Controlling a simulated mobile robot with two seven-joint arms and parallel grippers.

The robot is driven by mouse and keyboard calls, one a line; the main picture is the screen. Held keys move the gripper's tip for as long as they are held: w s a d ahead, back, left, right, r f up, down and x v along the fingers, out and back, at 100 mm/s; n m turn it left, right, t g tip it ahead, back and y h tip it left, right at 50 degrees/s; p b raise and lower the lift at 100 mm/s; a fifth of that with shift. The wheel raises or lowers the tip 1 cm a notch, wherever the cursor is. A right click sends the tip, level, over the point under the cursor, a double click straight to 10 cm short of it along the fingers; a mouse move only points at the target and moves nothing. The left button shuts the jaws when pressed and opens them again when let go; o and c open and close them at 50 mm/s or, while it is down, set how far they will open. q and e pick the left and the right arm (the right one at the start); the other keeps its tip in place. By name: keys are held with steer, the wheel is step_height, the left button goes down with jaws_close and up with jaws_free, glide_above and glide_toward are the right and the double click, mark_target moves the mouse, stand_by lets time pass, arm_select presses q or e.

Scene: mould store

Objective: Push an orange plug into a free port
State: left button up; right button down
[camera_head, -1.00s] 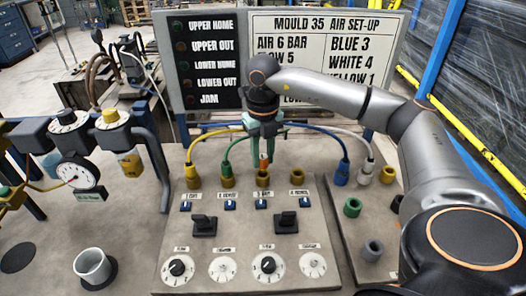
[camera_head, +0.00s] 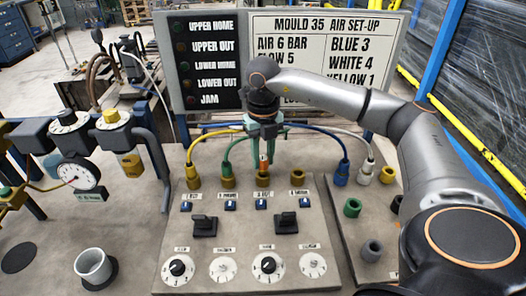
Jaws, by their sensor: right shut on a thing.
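My right gripper (camera_head: 264,151) is shut on an orange plug (camera_head: 263,163) and holds it upright, pointing down. The plug is directly over the third brass port (camera_head: 263,181) from the left on the panel, with its lower end at the port's mouth. I cannot tell how far it is in. The first port (camera_head: 193,183) has a yellow hose in it and the second port (camera_head: 228,183) a green hose. The fourth port (camera_head: 299,174) stands empty. My left gripper is not in view.
The grey panel (camera_head: 240,230) carries small blue switches, black knobs and dials. A blue plug (camera_head: 341,175) and a white plug (camera_head: 366,174) with hoses stand to the right. A gauge (camera_head: 80,175) and a grey cup (camera_head: 92,264) are at left. A sign board (camera_head: 322,25) stands behind.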

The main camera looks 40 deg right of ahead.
steer(key=shift+f+b, duration=0.6)
steer(key=shift+f, duration=0.55)
stand_by(1.5)
steer(key=shift+c, duration=0.6)
jaws_free()
step_height(320, 180, up, 4)
steer(key=p, duration=0.3)
steer(key=shift+f, duration=0.15)
steer(key=shift+r+p, duration=1.65)
steer(key=shift+r, duration=0.35)
steer(key=shift+f, duration=0.1)
